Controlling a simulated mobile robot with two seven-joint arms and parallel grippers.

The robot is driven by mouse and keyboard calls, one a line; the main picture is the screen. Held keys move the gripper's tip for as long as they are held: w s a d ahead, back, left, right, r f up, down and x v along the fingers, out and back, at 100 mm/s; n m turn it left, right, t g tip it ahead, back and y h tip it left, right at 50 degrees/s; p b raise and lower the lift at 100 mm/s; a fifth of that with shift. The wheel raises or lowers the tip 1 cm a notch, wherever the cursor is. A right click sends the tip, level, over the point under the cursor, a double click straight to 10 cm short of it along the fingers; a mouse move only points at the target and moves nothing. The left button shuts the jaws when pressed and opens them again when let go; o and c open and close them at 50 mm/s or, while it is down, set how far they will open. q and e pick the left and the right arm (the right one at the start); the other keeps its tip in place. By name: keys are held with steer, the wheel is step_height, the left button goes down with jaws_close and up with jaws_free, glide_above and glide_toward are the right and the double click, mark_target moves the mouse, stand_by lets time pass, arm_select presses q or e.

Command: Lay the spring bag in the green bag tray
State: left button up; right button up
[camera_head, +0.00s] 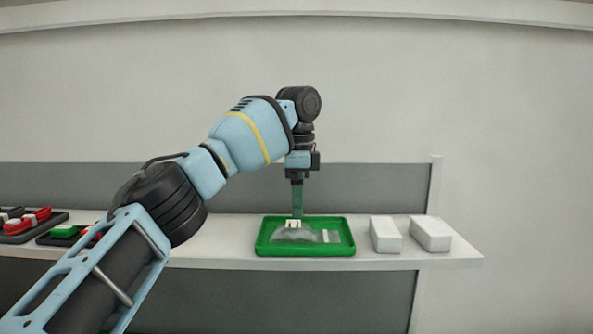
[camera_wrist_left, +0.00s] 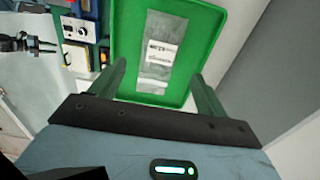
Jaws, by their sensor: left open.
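The green bag tray (camera_head: 262,249) sits on the shelf just right of the middle in the head view. The spring bag (camera_head: 296,237), a clear greyish bag with a white label, lies flat in it. In the left wrist view the bag (camera_wrist_left: 163,28) lies lengthwise inside the green tray (camera_wrist_left: 205,30), its label facing up. My left gripper (camera_head: 296,216) points straight down over the left half of the tray. In the left wrist view its two green fingers (camera_wrist_left: 158,78) are spread apart with nothing held between them. My right gripper is not in view.
Two white boxes (camera_head: 385,235) (camera_head: 431,234) stand right of the tray. Dark trays with red and green items (camera_head: 36,218) are at the far left. A grey panel (camera_head: 385,187) runs behind the shelf (camera_head: 225,228). The shelf between the dark trays and the green tray looks bare.

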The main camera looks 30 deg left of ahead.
mark_target(298, 224)
arm_select(q)
step_height(298, 224, up, 6)
steer(key=shift+r, duration=0.25)
stand_by(0.5)
steer(key=shift+f, duration=0.1)
stand_by(0.4)
